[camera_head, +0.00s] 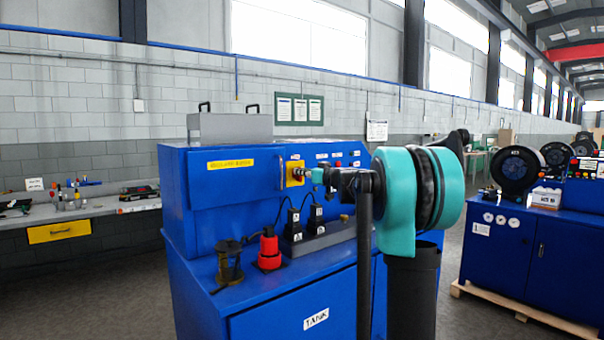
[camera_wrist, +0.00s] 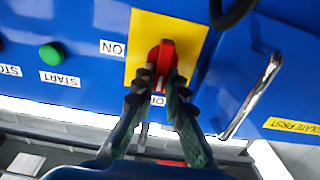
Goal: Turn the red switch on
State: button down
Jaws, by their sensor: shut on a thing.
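The red switch (camera_wrist: 167,52) sits on a yellow plate (camera_wrist: 143,28) on the blue machine panel, in the wrist view's upper middle. Its handle lies along the picture's vertical. An ON label (camera_wrist: 113,47) is left of the plate; another label (camera_wrist: 158,100), partly hidden by my fingers, is below it. My gripper (camera_wrist: 160,76) is shut on the handle's lower part, one finger on each side. In the head view the yellow plate (camera_head: 294,181) shows at the panel's left part, with my gripper (camera_head: 306,173) against it; the switch is mostly hidden there.
A curved metal door handle (camera_wrist: 250,95) is right of the plate in the wrist view. A green START button (camera_wrist: 52,53) is to the left. Below the panel in the head view, a red plug-like part (camera_head: 269,250) and black labelled connectors (camera_head: 292,222) stand on the machine's ledge.

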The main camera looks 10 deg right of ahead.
jog(key=shift+m, duration=0.4)
jog(key=shift+w+d+f+m, duration=0.1)
jog(key=shift+d+f+m, duration=0.15)
jog(key=shift+m, duration=2.6)
jog(key=shift+w+d+f+m, duration=0.15)
jog(key=shift+d+f+m, duration=0.1)
jog(key=shift+m, duration=2.55)
jog(key=shift+w+d+f+m, duration=0.15)
jog(key=shift+f+m, duration=0.1)
jog(key=shift+m, duration=2.6)
jog(key=c, duration=1.6)
grip_release()
jog(key=shift+o, duration=0.2)
jog(key=shift+s, duration=0.1)
